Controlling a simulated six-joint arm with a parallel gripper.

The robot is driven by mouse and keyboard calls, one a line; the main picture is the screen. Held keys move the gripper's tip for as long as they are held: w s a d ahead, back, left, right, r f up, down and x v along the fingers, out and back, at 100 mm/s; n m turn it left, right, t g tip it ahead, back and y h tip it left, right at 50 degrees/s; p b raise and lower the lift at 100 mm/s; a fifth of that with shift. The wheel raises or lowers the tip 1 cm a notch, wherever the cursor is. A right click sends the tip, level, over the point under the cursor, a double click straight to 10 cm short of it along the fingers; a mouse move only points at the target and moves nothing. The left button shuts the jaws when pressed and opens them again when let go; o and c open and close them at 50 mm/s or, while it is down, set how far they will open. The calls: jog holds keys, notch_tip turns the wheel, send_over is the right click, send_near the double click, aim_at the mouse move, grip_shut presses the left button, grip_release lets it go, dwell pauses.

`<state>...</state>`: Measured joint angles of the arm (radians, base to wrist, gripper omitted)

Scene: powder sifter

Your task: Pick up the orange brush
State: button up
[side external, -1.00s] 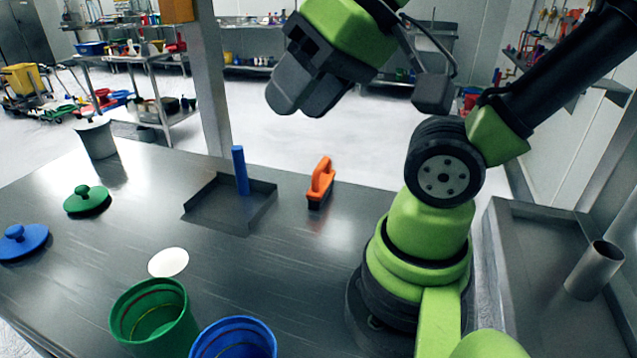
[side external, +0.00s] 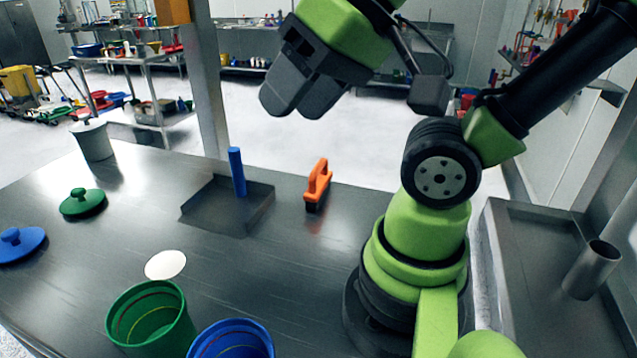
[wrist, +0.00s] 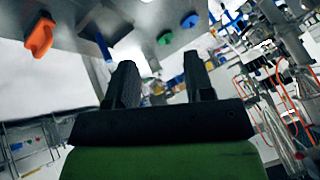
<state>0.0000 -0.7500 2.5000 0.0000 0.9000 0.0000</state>
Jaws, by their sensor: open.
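The orange brush (side external: 318,186) stands on the steel table, its handle up and its dark bristles down, right of a shallow square tray. It also shows at the upper left of the wrist view (wrist: 40,37). My gripper (side external: 290,108) is above the table's far side, up and left of the brush and clear of it. In the wrist view my gripper (wrist: 160,82) has its two dark fingers apart with nothing between them.
The shallow tray (side external: 200,213) holds an upright blue cylinder (side external: 237,171) beside the brush. Green (side external: 150,320) and blue (side external: 232,340) buckets stand at the front. Green (side external: 82,202) and blue (side external: 20,243) lids and a white pot (side external: 93,142) are at left.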

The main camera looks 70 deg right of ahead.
jog(key=w+d+f+n+g+h, duration=0.3)
jog(key=w+d+n, duration=0.3)
jog(key=d, duration=0.1)
jog(key=n+g+h, duration=0.3)
jog(key=n+g, duration=0.3)
jog(key=n, duration=0.8)
send_near(318, 164)
jog(key=f, duration=0.1)
jog(key=d+f+n, duration=0.1)
jog(key=f, duration=0.1)
jog(key=f+n, duration=0.1)
jog(key=f, duration=0.1)
jog(key=shift+s+d, duration=0.2)
jog(key=shift+s, duration=0.1)
jog(key=shift+h, duration=0.3)
jog(key=x, duration=0.5)
jog(key=shift+s+d+f, duration=0.15)
jog(key=shift+d+f, duration=0.05)
jog(key=shift+f, duration=0.1)
jog(key=shift+c, duration=0.2)
grip_shut()
